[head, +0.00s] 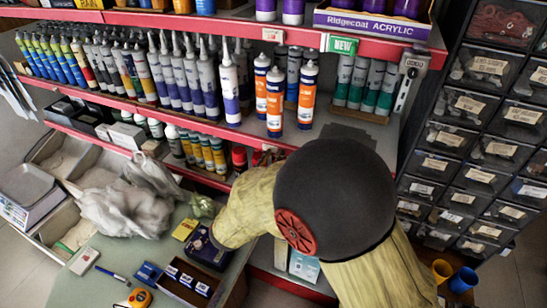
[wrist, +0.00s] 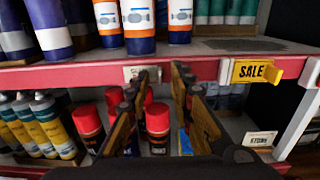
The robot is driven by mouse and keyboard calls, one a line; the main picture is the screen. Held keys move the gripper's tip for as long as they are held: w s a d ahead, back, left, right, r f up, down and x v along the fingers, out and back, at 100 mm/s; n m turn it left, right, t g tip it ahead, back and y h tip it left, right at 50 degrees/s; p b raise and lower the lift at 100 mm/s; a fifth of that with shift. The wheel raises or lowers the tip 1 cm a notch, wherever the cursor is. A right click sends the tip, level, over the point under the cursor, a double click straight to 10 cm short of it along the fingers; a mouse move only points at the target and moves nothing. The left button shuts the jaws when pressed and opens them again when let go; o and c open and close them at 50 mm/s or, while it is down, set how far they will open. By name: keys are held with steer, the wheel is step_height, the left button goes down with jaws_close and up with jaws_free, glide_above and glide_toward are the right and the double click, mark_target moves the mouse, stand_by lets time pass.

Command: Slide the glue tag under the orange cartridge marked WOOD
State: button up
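Three orange cartridges with white and blue labels stand on the middle shelf: a front right one (head: 307,97), a front left one (head: 275,103) and one behind. In the wrist view, their lower ends show at the top, one near the middle (wrist: 138,28). I cannot read WOOD on any. A small white tag (wrist: 134,73) sits on the red shelf rail below them, partly behind my left finger; its print is unreadable. My gripper (wrist: 166,72) is open, its fingers apart in front of the rail, with nothing visible between them. My arm hides it in the head view.
A yellow SALE tag (wrist: 252,72) sticks out from the rail at right. Red-capped cans (wrist: 157,122) stand on the lower shelf. Purple-labelled cartridges (head: 229,85) stand left of the orange ones, green ones (head: 372,88) right. A cluttered counter (head: 105,262) lies at lower left.

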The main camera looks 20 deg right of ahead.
steer(key=v, duration=1.1)
steer(key=shift+s, duration=0.1)
